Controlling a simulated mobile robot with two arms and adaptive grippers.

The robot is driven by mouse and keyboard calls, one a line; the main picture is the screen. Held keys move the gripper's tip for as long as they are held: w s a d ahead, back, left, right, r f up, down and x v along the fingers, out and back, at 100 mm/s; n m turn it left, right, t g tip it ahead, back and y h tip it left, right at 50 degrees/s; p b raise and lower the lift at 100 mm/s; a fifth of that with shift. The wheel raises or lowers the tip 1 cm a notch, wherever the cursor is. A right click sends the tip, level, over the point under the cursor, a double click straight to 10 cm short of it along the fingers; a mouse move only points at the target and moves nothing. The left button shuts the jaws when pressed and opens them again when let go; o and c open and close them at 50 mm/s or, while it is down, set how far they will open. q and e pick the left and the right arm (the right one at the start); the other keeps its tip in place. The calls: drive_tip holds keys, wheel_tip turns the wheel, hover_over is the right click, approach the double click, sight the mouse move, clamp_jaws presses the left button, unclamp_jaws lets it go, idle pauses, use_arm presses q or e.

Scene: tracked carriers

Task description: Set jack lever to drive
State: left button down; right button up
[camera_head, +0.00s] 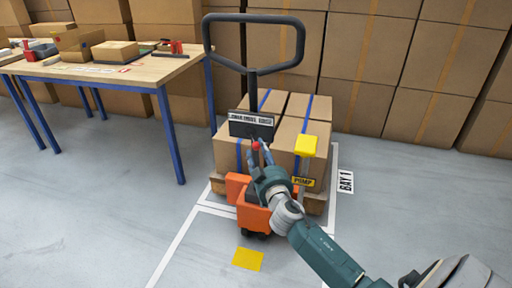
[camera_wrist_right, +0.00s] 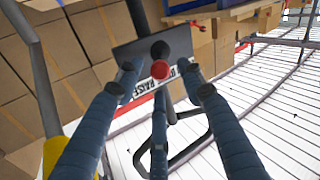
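The orange pallet jack (camera_head: 252,214) stands in front of a loaded pallet, its dark loop handle (camera_head: 290,66) rising behind. A dark plate (camera_head: 240,129) on the jack carries a white label with lettering, partly hard to read. The jack lever's red knob (camera_head: 256,146) sits just below the plate; it also shows in the right wrist view (camera_wrist_right: 160,70). My right gripper (camera_head: 260,157) is at the knob. In the wrist view its three blue fingers (camera_wrist_right: 165,92) are spread around the knob, with gaps visible. Contact and the lever's exact setting cannot be told. My left gripper is out of view.
Strapped cartons (camera_head: 226,153) fill the pallet. A yellow pump pedal (camera_head: 306,145) stands right of my right gripper. A wooden workbench (camera_head: 110,72) with tools is at the left, and stacked boxes line the back. The floor at front left is clear.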

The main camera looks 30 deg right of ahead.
sight(257, 148)
drive_tip(key=shift+x, duration=2.2)
drive_tip(key=shift+c, duration=0.5)
clamp_jaws()
